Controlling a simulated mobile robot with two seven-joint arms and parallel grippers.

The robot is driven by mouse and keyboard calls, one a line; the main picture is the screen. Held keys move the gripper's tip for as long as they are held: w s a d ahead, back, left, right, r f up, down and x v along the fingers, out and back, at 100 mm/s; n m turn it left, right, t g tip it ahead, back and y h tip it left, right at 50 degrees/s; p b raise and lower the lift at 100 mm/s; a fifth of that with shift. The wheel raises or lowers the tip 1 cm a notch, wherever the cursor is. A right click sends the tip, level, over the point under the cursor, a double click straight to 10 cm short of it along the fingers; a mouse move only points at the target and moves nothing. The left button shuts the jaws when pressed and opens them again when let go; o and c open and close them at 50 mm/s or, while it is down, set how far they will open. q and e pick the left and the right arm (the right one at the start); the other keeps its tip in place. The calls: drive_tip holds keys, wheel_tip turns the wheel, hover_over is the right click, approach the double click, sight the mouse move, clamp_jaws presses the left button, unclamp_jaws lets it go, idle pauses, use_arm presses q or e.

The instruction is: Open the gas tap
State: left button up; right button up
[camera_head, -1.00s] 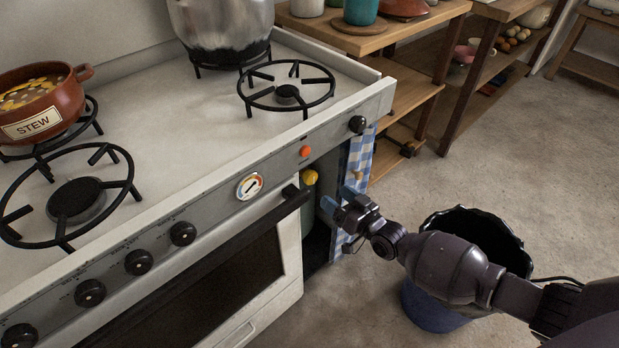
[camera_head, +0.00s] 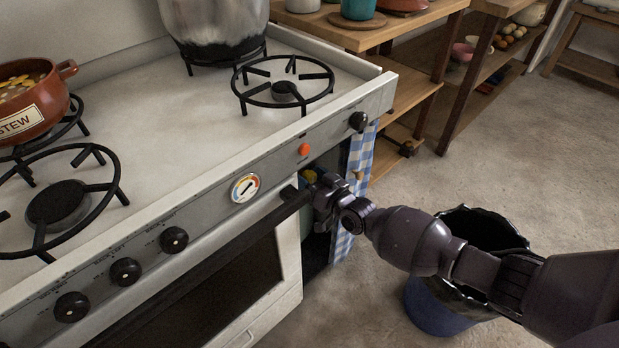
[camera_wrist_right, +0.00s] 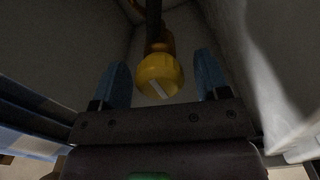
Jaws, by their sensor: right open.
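The gas tap is a round yellow knob with a pale bar mark (camera_wrist_right: 160,75) on an orange-brown fitting, shown in the right wrist view. In the head view, only a bit of the yellow tap (camera_head: 309,176) shows inside the dark compartment right of the oven, mostly behind my gripper. My right gripper (camera_head: 318,185) reaches into the compartment opening. In the right wrist view its blue fingers (camera_wrist_right: 160,82) are open, one on each side of the knob, with a visible gap on both sides. My left gripper is not in view.
A blue checked curtain (camera_head: 360,160) hangs at the compartment's right side. A dark-lined blue bin (camera_head: 437,308) stands below my forearm. A stew pot (camera_head: 30,105) and a large metal pot (camera_head: 215,25) stand on the stove.

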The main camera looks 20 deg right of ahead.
drive_tip(key=c, duration=0.9)
